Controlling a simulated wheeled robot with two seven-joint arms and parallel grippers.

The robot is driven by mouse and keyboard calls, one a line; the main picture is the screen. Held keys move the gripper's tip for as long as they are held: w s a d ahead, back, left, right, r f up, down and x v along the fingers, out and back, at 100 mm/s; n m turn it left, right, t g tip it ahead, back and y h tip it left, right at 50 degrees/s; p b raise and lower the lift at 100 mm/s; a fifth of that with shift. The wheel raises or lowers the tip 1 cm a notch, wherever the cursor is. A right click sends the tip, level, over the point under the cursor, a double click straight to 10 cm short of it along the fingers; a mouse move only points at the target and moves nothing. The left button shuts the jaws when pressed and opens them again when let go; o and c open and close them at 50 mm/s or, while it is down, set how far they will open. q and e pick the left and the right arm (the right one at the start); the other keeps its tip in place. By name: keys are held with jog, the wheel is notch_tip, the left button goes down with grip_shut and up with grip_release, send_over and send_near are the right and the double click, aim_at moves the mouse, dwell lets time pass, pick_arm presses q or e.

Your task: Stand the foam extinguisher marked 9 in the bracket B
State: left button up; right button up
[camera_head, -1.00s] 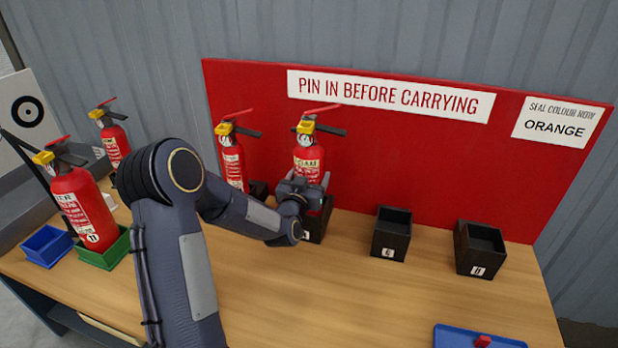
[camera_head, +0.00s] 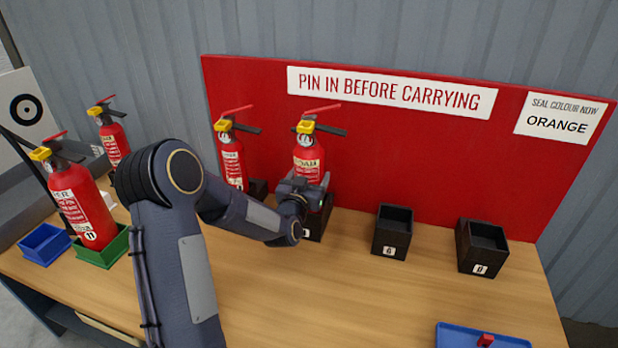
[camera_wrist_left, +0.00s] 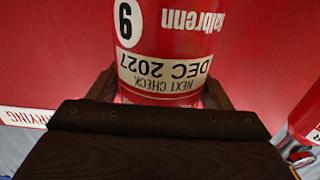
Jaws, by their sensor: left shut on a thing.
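The red foam extinguisher marked 9 (camera_head: 308,163) stands upright at the second bracket from the left, a black box (camera_head: 318,225) whose letter is mostly hidden by my wrist. My left gripper (camera_head: 309,184) is shut on its body from the front. In the left wrist view the extinguisher (camera_wrist_left: 185,45) sits between the dark fingers of the gripper (camera_wrist_left: 158,95), its label upside down and its circled number showing. The extinguisher's base is hidden, so I cannot tell whether it touches the bracket floor. My right gripper is out of view.
Another extinguisher (camera_head: 232,160) stands in the bracket to the left. Two empty black brackets (camera_head: 392,232) (camera_head: 481,247) stand to the right. Extinguisher 11 (camera_head: 82,210) is in a green tray (camera_head: 103,253) beside a blue tray (camera_head: 45,244). A red board is behind; the front middle is clear.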

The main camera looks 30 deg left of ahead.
pick_arm(q)
jog(key=shift+w+r, duration=0.1)
jog(key=shift+r, duration=0.3)
jog(key=o, duration=1.5)
jog(key=shift+f, duration=0.1)
jog(key=shift+o, duration=0.2)
jog(key=b+v, duration=0.1)
jog(key=v, duration=0.7)
jog(key=shift+f+b, duration=0.15)
jog(key=shift+b, duration=0.15)
